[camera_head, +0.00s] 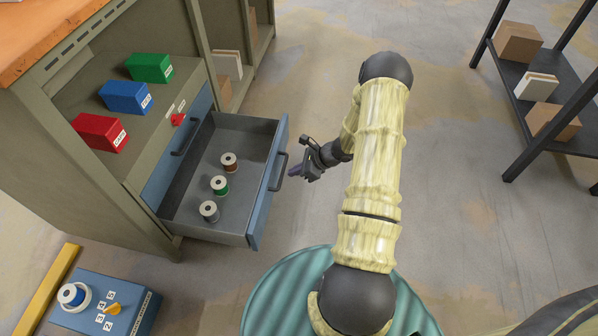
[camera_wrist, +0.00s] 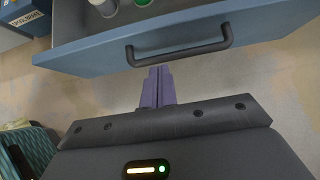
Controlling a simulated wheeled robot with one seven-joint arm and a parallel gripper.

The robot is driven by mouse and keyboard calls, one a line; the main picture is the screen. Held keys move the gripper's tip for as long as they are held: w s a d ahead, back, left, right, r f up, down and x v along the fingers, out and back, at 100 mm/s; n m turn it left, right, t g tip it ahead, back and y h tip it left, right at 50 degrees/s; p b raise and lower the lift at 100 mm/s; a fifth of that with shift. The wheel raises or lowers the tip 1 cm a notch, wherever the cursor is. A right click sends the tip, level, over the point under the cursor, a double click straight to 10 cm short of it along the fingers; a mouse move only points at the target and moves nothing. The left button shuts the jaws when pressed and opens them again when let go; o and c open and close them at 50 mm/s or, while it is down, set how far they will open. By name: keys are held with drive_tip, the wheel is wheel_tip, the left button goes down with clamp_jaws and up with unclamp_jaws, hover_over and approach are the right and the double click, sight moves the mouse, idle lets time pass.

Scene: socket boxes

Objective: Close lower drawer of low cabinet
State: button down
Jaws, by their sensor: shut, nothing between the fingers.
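The low cabinet (camera_head: 60,140) stands at the left in the head view. Its lower drawer (camera_head: 266,190) is pulled well out, with a blue front, a dark bar handle and a grey tray. Several spools (camera_head: 219,185) stand inside it. A closed blue drawer front (camera_head: 168,172) shows above it. My gripper (camera_head: 294,172) is shut and empty, just outside the open drawer's front near the handle. In the wrist view, my purple fingertips (camera_wrist: 158,72) point at the drawer front (camera_wrist: 90,58), just below the handle (camera_wrist: 180,53). I cannot tell whether they touch it.
Red, blue and green boxes (camera_head: 126,97) sit on the cabinet's shelf, near a red knob (camera_head: 178,119). A blue box (camera_head: 128,292) with a spool and number labels is at the lower left. A dark rack (camera_head: 560,95) holds boxes at the right. Floor between is clear.

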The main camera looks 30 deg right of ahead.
sight(271, 175)
drive_tip(key=w+a, duration=0.1)
drive_tip(key=w+a+f+b, duration=0.2)
drive_tip(key=a, duration=0.1)
drive_tip(key=shift+w+a+r+b, duration=0.15)
drive_tip(key=shift+a+r+b, duration=0.05)
drive_tip(key=shift+a+b, duration=0.1)
